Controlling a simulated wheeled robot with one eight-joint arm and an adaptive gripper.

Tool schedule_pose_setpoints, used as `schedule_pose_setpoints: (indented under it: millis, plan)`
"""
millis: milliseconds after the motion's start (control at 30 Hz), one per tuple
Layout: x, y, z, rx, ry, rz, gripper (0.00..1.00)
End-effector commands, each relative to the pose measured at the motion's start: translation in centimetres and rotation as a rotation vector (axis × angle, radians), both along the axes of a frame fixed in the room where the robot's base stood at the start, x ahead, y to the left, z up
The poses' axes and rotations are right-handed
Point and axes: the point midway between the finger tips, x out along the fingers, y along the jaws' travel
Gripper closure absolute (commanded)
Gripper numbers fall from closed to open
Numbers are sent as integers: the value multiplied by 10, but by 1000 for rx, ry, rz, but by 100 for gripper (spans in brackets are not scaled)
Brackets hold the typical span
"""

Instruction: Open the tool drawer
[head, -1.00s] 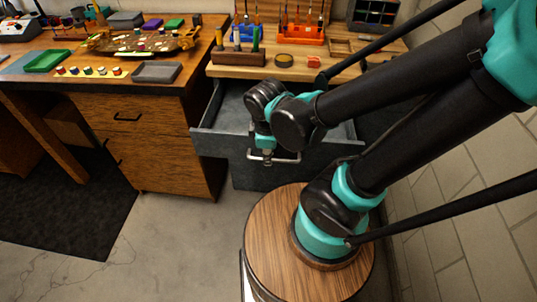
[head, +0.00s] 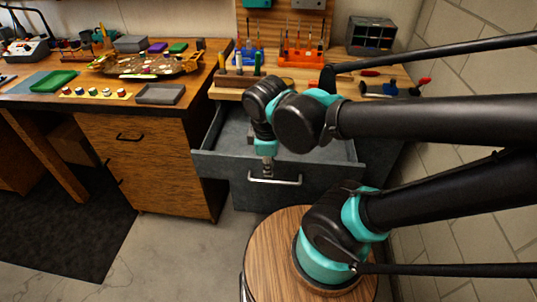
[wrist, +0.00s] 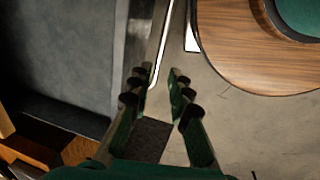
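The tool drawer (head: 215,163) is grey and stands pulled out under the wooden workbench, its inside showing. Its silver bar handle (head: 275,182) is on the front face. My gripper (head: 267,172) points down at the drawer front, close to the handle's left half. In the wrist view, my gripper (wrist: 157,84) has its two dark fingers apart. The bright handle bar (wrist: 163,42) shows in the gap between them, and the drawer's grey inside (wrist: 65,60) is at left. I cannot tell whether a finger touches the handle.
The workbench top (head: 345,85) holds an orange tool rack (head: 302,58), a dark organizer (head: 370,36) and hand tools. A wooden cabinet (head: 150,175) stands left of the drawer. My round wooden-topped base is in front. A tiled wall (head: 435,220) is at right. Floor (head: 175,255) is clear at front left.

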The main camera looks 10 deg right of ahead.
Motion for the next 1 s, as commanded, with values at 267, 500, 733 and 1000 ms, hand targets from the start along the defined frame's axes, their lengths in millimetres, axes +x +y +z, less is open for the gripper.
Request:
schedule_pose_setpoints:
  millis: [267,500,733,1000]
  plan:
    - [-7,1,33,0,0,0,81]
    - [-10,2,48,0,0,0,81]
    - [-10,2,49,0,0,-1,81]
    - [-10,2,49,0,0,-1,81]
